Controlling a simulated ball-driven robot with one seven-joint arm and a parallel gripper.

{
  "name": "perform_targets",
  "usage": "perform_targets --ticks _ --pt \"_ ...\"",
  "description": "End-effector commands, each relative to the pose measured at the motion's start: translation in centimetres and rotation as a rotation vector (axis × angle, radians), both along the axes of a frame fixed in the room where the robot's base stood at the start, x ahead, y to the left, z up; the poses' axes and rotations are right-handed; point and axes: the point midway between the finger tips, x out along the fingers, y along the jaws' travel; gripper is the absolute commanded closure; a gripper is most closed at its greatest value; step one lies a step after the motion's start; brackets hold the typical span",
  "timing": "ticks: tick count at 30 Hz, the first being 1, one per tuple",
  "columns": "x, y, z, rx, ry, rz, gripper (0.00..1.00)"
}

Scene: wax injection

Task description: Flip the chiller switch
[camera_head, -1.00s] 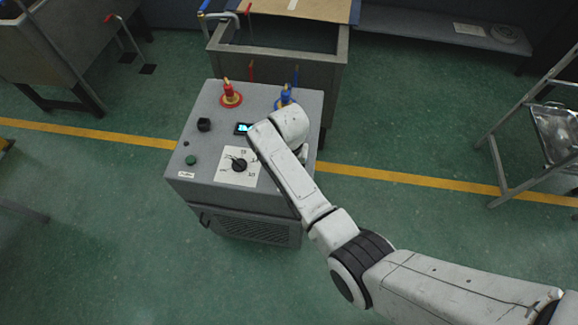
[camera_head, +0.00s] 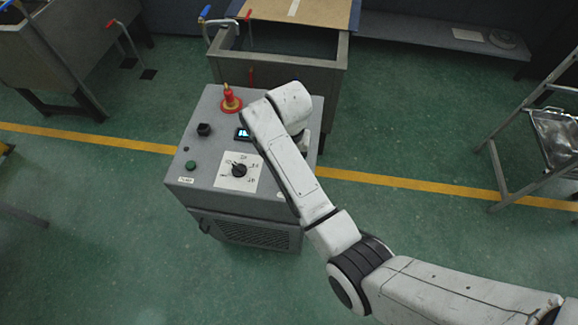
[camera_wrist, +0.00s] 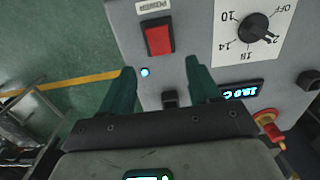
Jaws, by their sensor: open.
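The chiller (camera_head: 218,205) is a grey box on the floor in the head view. In the wrist view, a red rocker switch (camera_wrist: 159,38) in a black frame sits on its top panel beside a "POWER" label (camera_wrist: 153,6). A small blue light (camera_wrist: 145,72) glows near the switch. My gripper (camera_wrist: 160,66) is open and empty, its two dark green fingers apart over the panel. The switch appears just beyond the fingertips, between their lines; contact cannot be seen. In the head view my arm hides the switch and my gripper.
A metal tank (camera_head: 330,75) stands behind. A metal frame rack (camera_head: 495,160) is at right. Floor between is clear.

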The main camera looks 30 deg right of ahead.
Motion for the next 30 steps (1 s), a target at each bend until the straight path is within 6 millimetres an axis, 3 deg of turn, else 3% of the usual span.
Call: perform_targets --ticks 3,9,25,30 --pt "0.0 0.0 1.5 0.0 0.0 0.0 0.38" --pt "0.0 0.0 2.6 0.0 0.001 0.0 0.38" --pt "-0.1 0.0 2.7 0.0 0.001 0.001 0.38" --pt "-2.3 -1.6 1.4 -0.011 -0.003 0.036 0.38"
